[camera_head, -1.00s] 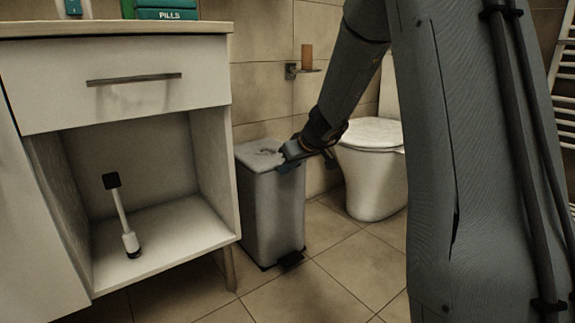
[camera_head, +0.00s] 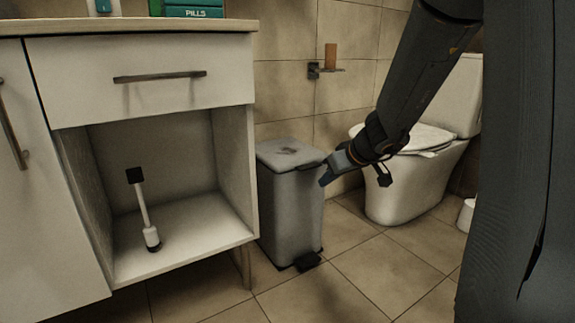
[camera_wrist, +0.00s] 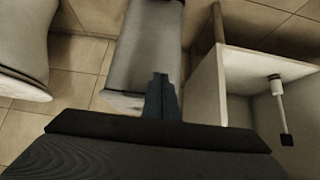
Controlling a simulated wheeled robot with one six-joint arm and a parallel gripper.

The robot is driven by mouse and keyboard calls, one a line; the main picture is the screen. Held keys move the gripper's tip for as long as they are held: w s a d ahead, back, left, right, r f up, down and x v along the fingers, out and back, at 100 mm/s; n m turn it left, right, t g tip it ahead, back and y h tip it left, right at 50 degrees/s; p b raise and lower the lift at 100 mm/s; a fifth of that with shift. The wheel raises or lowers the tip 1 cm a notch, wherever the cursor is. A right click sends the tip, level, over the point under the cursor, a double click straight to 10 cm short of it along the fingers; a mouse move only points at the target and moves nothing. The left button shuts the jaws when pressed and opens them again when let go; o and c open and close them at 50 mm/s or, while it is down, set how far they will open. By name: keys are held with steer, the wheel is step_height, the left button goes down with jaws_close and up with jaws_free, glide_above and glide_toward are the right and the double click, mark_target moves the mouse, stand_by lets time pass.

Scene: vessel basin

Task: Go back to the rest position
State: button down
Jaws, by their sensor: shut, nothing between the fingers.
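My gripper (camera_head: 333,172) is at the upper right edge of the grey pedal bin (camera_head: 290,205) in the head view. Its fingers are closed together with nothing between them. In the wrist view the shut fingers (camera_wrist: 161,97) point toward the bin (camera_wrist: 145,45). The bin stands upright with its lid down. I cannot tell whether the fingers touch the bin. My arm reaches down from the upper right of the head view.
A white cabinet with a drawer (camera_head: 150,90) and an open shelf stands at left. A brush-like tool (camera_head: 144,212) stands tilted on the shelf. A white toilet (camera_head: 410,185) is behind my arm at right. Tiled floor (camera_head: 345,275) in front of the bin is clear.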

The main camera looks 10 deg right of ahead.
steer(key=s+a+r+n+g+y+p, duration=0.1)
steer(key=s+a+r+p, duration=0.15)
steer(key=s+a, duration=0.4)
steer(key=s+a+r+g+y+p, duration=0.1)
steer(key=s+a+r+g+p, duration=0.2)
steer(key=a, duration=0.7)
steer(key=s+a+r+n+y+p, duration=0.1)
steer(key=s+a+r, duration=0.1)
steer(key=s+a, duration=0.5)
steer(key=s+a+r+n+g+h+p, duration=0.1)
steer(key=s+a+r+g+h+p, duration=0.2)
steer(key=s, duration=1)
steer(key=s+a+r+g+h+p, duration=0.1)
steer(key=s+a+r+p, duration=0.3)
steer(key=s, duration=0.9)
steer(key=d+r+m+p, duration=0.2)
steer(key=d+r+p, duration=0.5)
steer(key=p, duration=0.5)
steer(key=d+r+m+h+p, duration=0.1)
steer(key=d+r+m+p, duration=0.1)
steer(key=d+r+p, duration=0.5)
steer(key=d+r+m+p, duration=0.2)
steer(key=d+r+p, duration=0.5)
steer(key=r+p, duration=0.7)
steer(key=p, duration=0.5)
steer(key=shift+d+m+h, duration=0.15)
steer(key=shift+m+h, duration=0.15)
steer(key=shift+m, duration=0.1)
steer(key=shift+w, duration=0.1)
